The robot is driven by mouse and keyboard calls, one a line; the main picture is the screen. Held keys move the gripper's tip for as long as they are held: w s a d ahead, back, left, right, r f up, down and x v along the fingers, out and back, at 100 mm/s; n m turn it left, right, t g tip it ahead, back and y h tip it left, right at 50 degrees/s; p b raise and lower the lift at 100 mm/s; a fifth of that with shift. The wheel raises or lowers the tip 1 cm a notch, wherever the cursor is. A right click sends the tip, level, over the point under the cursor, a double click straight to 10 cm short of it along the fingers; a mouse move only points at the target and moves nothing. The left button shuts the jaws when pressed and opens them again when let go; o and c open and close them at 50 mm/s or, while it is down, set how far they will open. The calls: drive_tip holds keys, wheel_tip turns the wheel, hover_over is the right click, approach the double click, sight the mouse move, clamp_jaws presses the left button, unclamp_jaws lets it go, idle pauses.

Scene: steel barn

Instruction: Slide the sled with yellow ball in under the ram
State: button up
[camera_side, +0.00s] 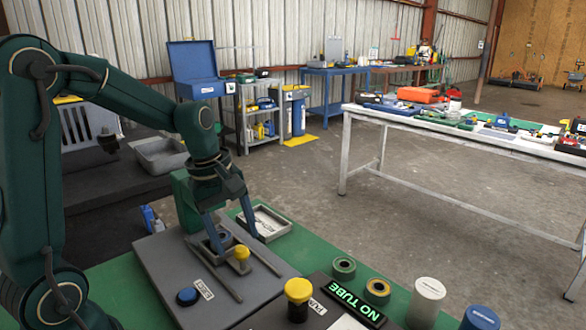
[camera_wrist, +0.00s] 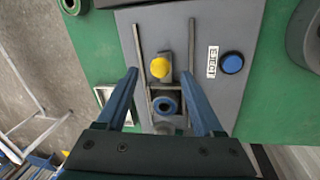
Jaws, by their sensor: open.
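The sled (camera_wrist: 153,92) is a small grey carriage between two rails on a grey plate. Its yellow ball (camera_side: 242,253) stands on a short post at one end; the ball also shows in the wrist view (camera_wrist: 160,67). A blue ring-shaped piece (camera_wrist: 165,105) sits in the sled's pocket. My gripper (camera_side: 238,246) is open, with one blue finger on each side of the sled; it also shows in the wrist view (camera_wrist: 161,72). In the wrist view the ball lies between the fingertips, with gaps on both sides. I cannot clearly make out the ram.
A blue button (camera_side: 187,296) labelled EJECT is on the plate (camera_side: 160,262). A yellow-topped post (camera_side: 297,291), a NO TUBE display (camera_side: 345,300) and several round containers stand at the front right. A shallow grey tray (camera_side: 268,222) lies behind my gripper.

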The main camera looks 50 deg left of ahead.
sight(239, 246)
drive_tip(key=shift+w+d+f, duration=0.1)
drive_tip(key=shift+w+f, duration=0.05)
drive_tip(key=shift+f, duration=0.65)
drive_tip(key=shift+w+f, duration=0.1)
drive_tip(key=shift+f, duration=0.7)
clamp_jaws()
drive_tip(key=shift+r, duration=0.1)
